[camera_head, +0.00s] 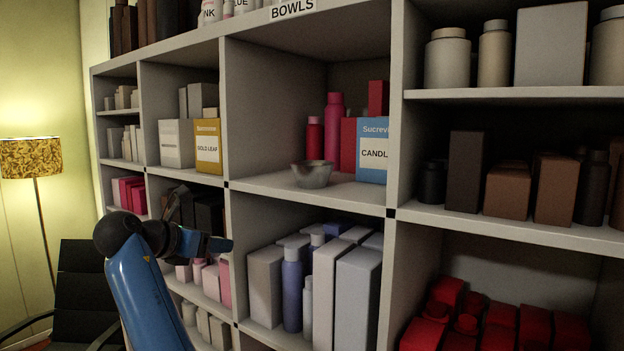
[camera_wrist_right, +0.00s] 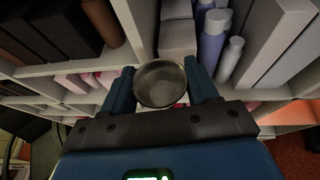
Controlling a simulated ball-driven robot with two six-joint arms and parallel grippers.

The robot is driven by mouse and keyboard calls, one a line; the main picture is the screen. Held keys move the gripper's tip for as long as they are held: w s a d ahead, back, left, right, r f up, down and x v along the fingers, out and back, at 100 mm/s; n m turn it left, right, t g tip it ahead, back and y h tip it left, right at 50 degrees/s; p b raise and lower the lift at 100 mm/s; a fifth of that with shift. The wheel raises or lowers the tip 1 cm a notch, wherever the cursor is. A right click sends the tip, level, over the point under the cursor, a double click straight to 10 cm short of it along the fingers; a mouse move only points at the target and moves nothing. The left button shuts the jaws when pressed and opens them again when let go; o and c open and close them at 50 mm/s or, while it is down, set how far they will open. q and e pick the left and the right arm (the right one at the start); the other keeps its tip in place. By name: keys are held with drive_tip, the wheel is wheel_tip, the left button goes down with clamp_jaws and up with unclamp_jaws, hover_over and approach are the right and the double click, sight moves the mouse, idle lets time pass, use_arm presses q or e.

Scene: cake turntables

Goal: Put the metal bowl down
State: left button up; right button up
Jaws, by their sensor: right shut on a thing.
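In the right wrist view a round metal bowl (camera_wrist_right: 160,84) is between the two blue fingers of my right gripper (camera_wrist_right: 162,82), which is shut on it. In the head view my right gripper (camera_head: 219,243) is in front of the shelf divider, pointing right; the held bowl cannot be made out there. Another grey metal bowl (camera_head: 313,175) stands upright on the middle shelf, near its front edge and apart from my gripper. My left gripper is not in view.
The shelf unit (camera_head: 308,203) has bare board left of the standing bowl. A blue-labelled box (camera_head: 372,150) and pink bottles stand to the right and behind. Lavender bottles (camera_head: 292,290) and pale boxes fill the compartment below. A lamp (camera_head: 32,158) and a black chair (camera_head: 82,285) are at left.

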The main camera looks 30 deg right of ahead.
drive_tip(key=s+r+m+g+h+p, duration=0.15)
drive_tip(key=s+r, duration=0.45)
drive_tip(key=r, duration=0.7)
drive_tip(key=s+r+m+g+p, duration=0.2)
drive_tip(key=s+r, duration=0.4)
drive_tip(key=r, duration=0.6)
drive_tip(key=w+d+r+p, duration=0.1)
drive_tip(key=w+d+p, duration=0.15)
drive_tip(key=d, duration=0.75)
drive_tip(key=w+d+p, duration=0.1)
drive_tip(key=d+p, duration=0.3)
drive_tip(key=d, duration=0.5)
drive_tip(key=shift+g, duration=0.25)
drive_tip(key=shift+d+f+p, duration=0.15)
drive_tip(key=shift+f, duration=0.85)
drive_tip(key=shift+d+f+p, duration=0.15)
drive_tip(key=shift+f, duration=0.85)
wheel_tip(320, 180, down, 2)
drive_tip(key=shift+f+p, duration=0.15)
drive_tip(key=shift+p, duration=0.45)
drive_tip(key=shift+d+f+p, duration=0.15)
drive_tip(key=shift+p, duration=0.25)
drive_tip(key=shift+d+f, duration=0.1)
drive_tip(key=shift+f, duration=0.25)
